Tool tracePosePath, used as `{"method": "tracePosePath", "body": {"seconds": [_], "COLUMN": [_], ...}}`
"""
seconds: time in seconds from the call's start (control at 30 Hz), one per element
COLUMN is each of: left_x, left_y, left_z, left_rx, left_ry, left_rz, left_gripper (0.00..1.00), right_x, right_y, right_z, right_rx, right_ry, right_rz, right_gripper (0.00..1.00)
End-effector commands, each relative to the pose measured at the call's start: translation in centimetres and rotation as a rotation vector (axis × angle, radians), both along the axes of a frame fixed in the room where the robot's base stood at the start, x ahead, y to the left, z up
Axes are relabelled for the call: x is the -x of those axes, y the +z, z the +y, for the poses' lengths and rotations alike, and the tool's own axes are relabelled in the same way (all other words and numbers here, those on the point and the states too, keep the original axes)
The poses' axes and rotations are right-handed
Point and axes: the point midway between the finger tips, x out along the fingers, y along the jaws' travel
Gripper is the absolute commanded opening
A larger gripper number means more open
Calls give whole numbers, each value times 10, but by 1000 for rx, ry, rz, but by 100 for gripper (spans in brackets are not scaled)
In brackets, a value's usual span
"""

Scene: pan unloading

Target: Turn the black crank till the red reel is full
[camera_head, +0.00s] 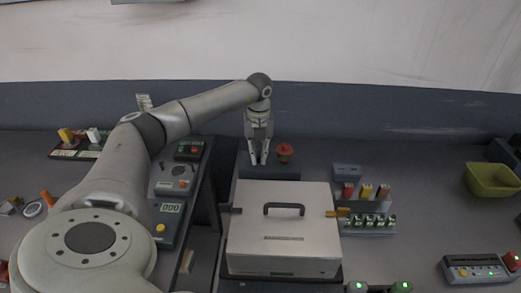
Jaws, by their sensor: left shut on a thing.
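The red reel (285,153) stands on a dark block (284,171) at the back of the table, behind the white box. My left gripper (259,161) points down just left of the reel, over the same block. Its fingers are shut on what appears to be the black crank; the crank itself is too small and dark to make out between them. How full the reel is cannot be told at this size. My right gripper is not in view.
A white box (265,255) with a dark handle stands in front of the block. A rack (367,221) with coloured pieces stands right of it. A green bin (492,180) is at far right. Control panels (172,180) stand left, under my left arm.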

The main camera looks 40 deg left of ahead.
Motion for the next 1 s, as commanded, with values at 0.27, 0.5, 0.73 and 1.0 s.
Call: {"method": "tracePosePath", "body": {"seconds": [0.27,0.5,0.73,1.0], "left_x": [7,11,13,14], "left_y": [2,2,3,3], "left_z": [5,8,11,12], "left_rx": [-3,-3,-3,-4], "left_ry": [-252,-431,-540,-591], "left_rz": [-6,-6,-8,-8], "left_gripper": [0,0,0,0], "right_x": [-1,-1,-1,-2], "right_y": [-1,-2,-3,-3], "right_z": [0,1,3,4], "right_rx": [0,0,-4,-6], "right_ry": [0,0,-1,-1], "right_rz": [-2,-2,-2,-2], "right_gripper": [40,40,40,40]}}
